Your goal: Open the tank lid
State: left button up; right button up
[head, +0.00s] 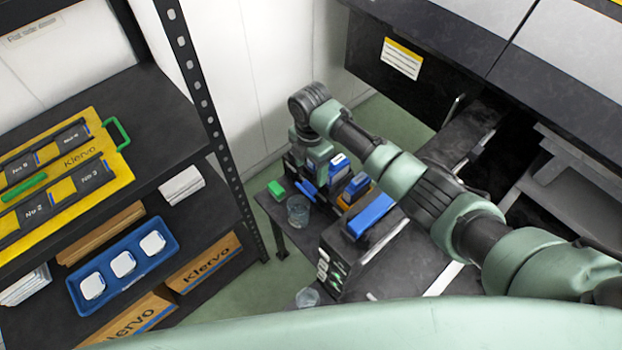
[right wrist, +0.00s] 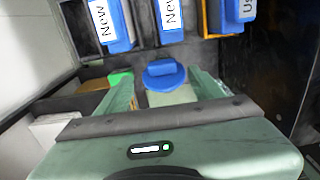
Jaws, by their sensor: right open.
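In the right wrist view, a round blue lid with a raised grip (right wrist: 164,76) shows between the fingers of my right gripper (right wrist: 162,88). The gripper is open, one finger on each side of the lid, with visible gaps beside it. The lid looks closed; the tank under it is mostly hidden by the gripper. My left gripper is not in view.
A green block (head: 277,190) and a clear cup (head: 298,210) are left of the gripper. A dark machine with a blue top part (head: 370,214) stands nearer. A loaded shelf (head: 140,120) is at left.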

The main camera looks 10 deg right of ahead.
aim_at(311, 185)
jog(key=f, duration=0.6)
jog(key=shift+s, duration=0.25)
jog(key=shift+f, duration=0.35)
